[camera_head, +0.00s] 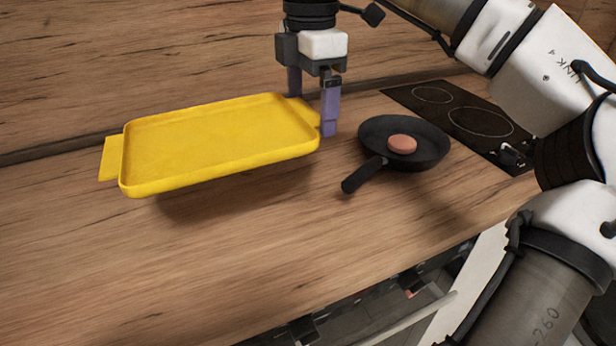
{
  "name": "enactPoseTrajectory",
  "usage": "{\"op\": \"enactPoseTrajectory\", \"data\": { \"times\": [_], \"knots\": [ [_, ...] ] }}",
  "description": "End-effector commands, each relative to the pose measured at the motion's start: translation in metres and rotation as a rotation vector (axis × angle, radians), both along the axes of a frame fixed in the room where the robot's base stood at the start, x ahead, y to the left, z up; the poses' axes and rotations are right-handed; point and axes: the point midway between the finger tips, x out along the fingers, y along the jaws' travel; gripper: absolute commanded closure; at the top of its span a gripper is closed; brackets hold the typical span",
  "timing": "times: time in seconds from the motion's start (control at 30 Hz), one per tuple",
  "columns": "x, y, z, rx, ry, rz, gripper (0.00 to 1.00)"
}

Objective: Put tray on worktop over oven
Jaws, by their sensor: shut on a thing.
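The yellow tray (215,142) is held in the air a little above the wooden worktop (290,245), with its shadow below it. My gripper (315,108) is at the tray's right end, pointing down, with its purple fingers around the handle there. It is shut on that tray handle, which is partly hidden by the near finger. The tray looks empty and close to level. The oven (400,310) seems to be below the worktop's front edge, where a dark opening and a pale handle bar show in part.
A black frying pan (430,152) with a round brown item (402,144) in it stands just right of my gripper, handle towards the front. A black hob (462,112) lies behind it. The wooden splashback (150,60) runs close behind the tray. The worktop's front left is clear.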

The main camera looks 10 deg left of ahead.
Motion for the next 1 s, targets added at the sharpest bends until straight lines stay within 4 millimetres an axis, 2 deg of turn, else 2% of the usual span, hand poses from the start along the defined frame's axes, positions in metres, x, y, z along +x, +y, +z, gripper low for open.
{"op": "enactPoseTrajectory", "data": {
  "times": [0.03,0.1,0.4,0.5,0.67,0.9,1.0],
  "knots": [
    [0.0,-0.001,-0.016,0.002,0.005,0.002,0.46],
    [0.0,-0.001,-0.035,0.003,0.004,0.003,0.46],
    [0.0,0.0,-0.108,0.003,0.003,0.003,0.46],
    [0.0,0.0,-0.121,0.003,0.002,0.002,0.46],
    [0.0,0.0,-0.131,0.002,0.0,0.002,0.46],
    [0.0,0.0,-0.164,0.002,0.002,0.002,0.46],
    [0.0,0.0,-0.171,0.003,0.001,0.002,0.46]
  ]
}}
